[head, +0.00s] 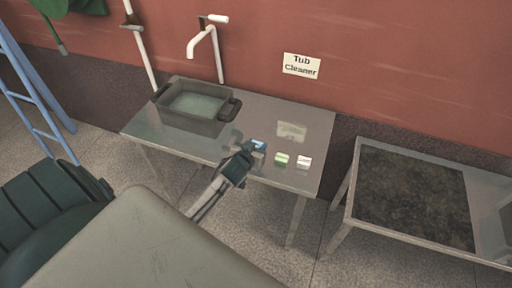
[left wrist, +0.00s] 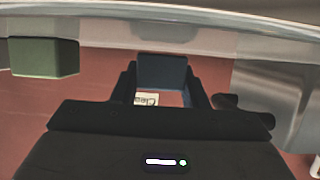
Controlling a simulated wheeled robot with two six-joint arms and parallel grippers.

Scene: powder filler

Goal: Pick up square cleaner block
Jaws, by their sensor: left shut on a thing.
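A small blue block (head: 258,144) is at the front middle of the metal table (head: 225,150). My left gripper (head: 248,150) is shut on it. In the left wrist view the blue block (left wrist: 161,72) sits between the two dark fingers. Whether it touches the table is hard to tell. A green block (head: 282,158) lies on the table just right of the gripper, and it also shows in the left wrist view (left wrist: 44,57). A white block (head: 304,162) lies right of the green one. My right gripper is not in view.
A grey tub (head: 190,122) with liquid stands at the table's left, under a white tap (head: 203,43). A "Tub Cleaner" sign (head: 301,66) is on the red wall. A second table (head: 350,195) with a dark, dirty surface stands at the right. A blue ladder (head: 35,88) leans at the left.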

